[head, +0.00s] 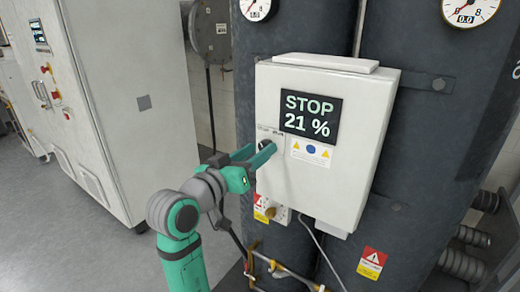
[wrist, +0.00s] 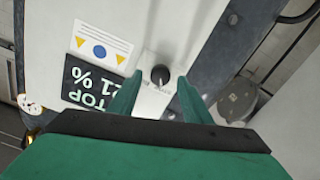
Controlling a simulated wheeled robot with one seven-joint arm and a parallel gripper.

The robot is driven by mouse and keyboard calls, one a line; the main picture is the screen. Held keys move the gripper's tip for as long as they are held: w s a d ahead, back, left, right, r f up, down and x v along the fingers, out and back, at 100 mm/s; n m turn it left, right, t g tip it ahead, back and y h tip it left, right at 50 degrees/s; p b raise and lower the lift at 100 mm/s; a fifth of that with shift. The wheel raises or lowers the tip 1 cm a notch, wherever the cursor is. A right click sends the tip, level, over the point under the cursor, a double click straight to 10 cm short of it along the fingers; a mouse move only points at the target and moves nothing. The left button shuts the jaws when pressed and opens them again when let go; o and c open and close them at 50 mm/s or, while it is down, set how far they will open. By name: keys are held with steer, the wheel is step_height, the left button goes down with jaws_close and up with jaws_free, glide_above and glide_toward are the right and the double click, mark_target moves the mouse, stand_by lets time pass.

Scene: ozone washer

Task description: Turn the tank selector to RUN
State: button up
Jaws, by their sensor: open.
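The tank selector (wrist: 160,75) is a small black round knob on a pale plate on the front of the white control box (head: 350,190). In the head view the knob (head: 264,145) is partly hidden by my gripper (head: 266,156). In the wrist view my gripper (wrist: 157,82) is open, with one green finger on each side of the knob; I cannot tell whether they touch it. The plate's lettering is too small to read surely. The display (head: 309,116) on the box reads STOP 21 %.
Dark tanks (head: 415,120) stand behind the box, with gauges (head: 470,10) above. A white cabinet (head: 125,100) stands at the left. Grey floor lies open at the lower left.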

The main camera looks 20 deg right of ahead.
steer(key=shift+x, duration=0.85)
steer(key=c, duration=1.1)
steer(key=shift+o, duration=0.2)
steer(key=shift+m, duration=0.3)
steer(key=m, duration=1.1)
steer(key=shift+s+d+f, duration=0.1)
steer(key=shift+m, duration=0.3)
